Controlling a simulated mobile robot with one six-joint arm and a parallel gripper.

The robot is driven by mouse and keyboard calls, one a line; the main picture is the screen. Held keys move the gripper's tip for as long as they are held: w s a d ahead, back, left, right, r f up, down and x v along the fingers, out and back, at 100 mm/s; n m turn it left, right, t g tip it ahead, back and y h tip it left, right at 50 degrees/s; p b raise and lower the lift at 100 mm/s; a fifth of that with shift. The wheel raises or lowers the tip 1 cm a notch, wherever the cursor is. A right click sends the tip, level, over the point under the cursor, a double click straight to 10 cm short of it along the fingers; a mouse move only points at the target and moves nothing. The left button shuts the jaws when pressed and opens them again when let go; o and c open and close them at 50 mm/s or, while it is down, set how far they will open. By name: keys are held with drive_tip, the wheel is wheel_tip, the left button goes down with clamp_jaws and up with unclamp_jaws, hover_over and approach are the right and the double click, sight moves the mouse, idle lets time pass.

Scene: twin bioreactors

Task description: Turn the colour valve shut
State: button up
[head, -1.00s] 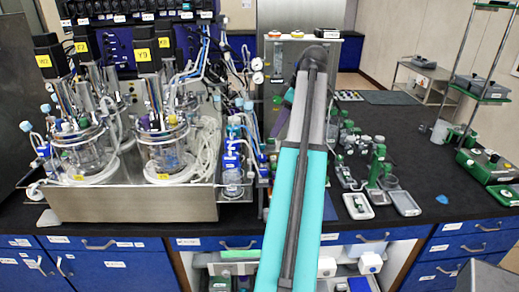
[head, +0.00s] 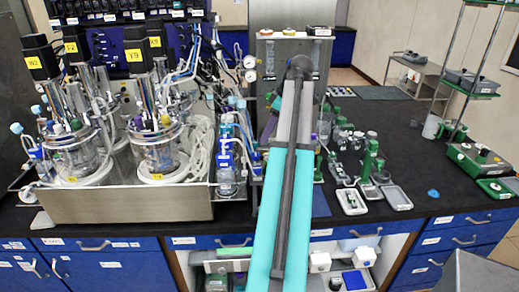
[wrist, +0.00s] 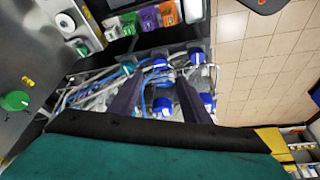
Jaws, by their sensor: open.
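I cannot tell for sure which part is the colour valve. A round green knob (wrist: 15,101) sits on a grey metal panel at the left of the wrist view, with a small yellow part (wrist: 28,82) beside it. My gripper (wrist: 158,98) is open, its two dark fingers apart, with blue-capped parts and tubing seen beyond and between them. The green knob is left of the fingers and apart from them. In the head view my own arm hides most of the gripper, in front of the grey box (head: 318,62).
Blue-labelled bottles (head: 226,158) stand close left of my arm. Green lab devices and small trays (head: 398,198) are on the right. The bench at far right front is partly clear.

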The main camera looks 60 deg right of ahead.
sight(256, 155)
drive_tip(key=shift+p+x, duration=1.35)
drive_tip(key=shift+x, duration=3.55)
drive_tip(key=shift+w, duration=0.1)
drive_tip(key=shift+a, duration=0.1)
drive_tip(key=c, duration=1)
